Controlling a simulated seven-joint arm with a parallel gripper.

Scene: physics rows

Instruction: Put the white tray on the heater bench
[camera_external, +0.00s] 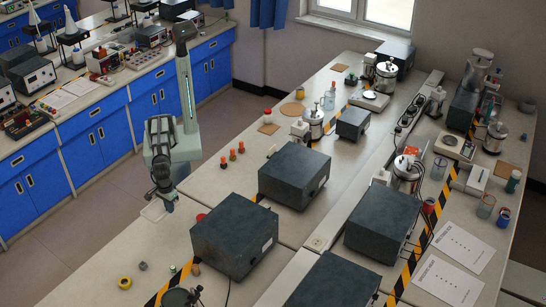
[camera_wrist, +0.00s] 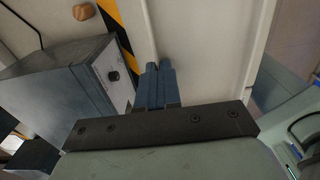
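The fingers hide the contact itself. Several dark-topped grey boxes stand on the bench; which is the heater bench is not clear. A grey box with a black knob (camera_wrist: 85,85) shows left of the fingers.
Black-and-yellow tape (camera_external: 178,284) crosses the bench. A yellow ring (camera_external: 125,282) and small items lie near the front. Small orange-topped pieces (camera_external: 232,155) stand behind. A second grey box (camera_external: 293,175) stands farther back.

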